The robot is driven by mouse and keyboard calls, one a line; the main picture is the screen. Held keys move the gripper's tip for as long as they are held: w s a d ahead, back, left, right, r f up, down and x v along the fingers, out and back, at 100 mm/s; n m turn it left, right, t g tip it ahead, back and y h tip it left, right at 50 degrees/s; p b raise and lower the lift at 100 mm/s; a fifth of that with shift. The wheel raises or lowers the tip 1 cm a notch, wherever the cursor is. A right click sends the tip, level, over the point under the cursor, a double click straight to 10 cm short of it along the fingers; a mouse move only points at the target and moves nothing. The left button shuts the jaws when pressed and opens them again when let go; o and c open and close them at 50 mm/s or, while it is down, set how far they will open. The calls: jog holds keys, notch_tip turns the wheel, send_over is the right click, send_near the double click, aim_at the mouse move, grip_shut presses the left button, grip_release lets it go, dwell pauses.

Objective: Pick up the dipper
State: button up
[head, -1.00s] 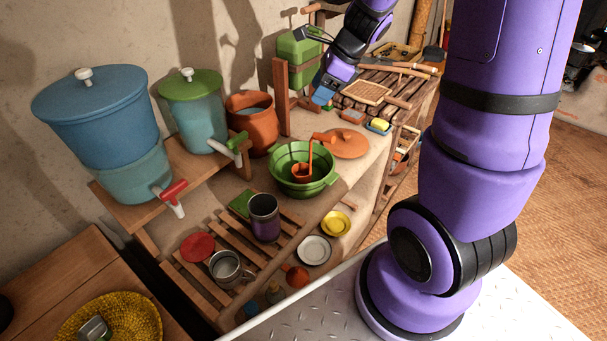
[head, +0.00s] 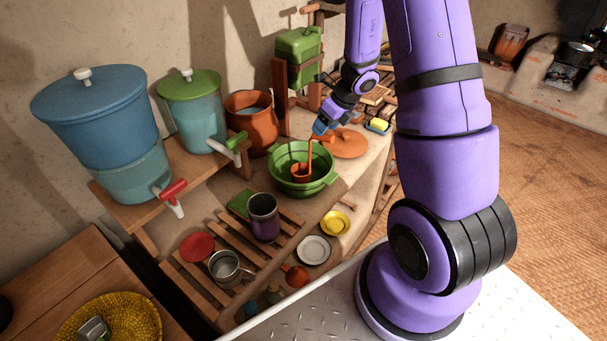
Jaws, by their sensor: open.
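The orange dipper (head: 302,171) rests with its cup inside the green basin (head: 322,187). Its upright handle rises to a hooked top near the basin's back rim. My gripper (head: 321,127) is just above and behind that hooked top, blue fingertips pointing down. It appears empty and apart from the handle, though the gap is small and hard to judge. The gripper is open, but the space between its fingers is mostly hidden by the wrist.
An orange lid (head: 350,146) lies right behind the basin. A clay pot (head: 252,125) and a green-lidded water dispenser (head: 196,110) stand to the left. A wooden post (head: 280,97) and green jerrycan (head: 300,57) are behind. A purple tumbler (head: 263,218) stands in front.

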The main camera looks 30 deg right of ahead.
jog(key=shift+x, duration=2.6)
jog(key=shift+d, duration=0.1)
grip_shut()
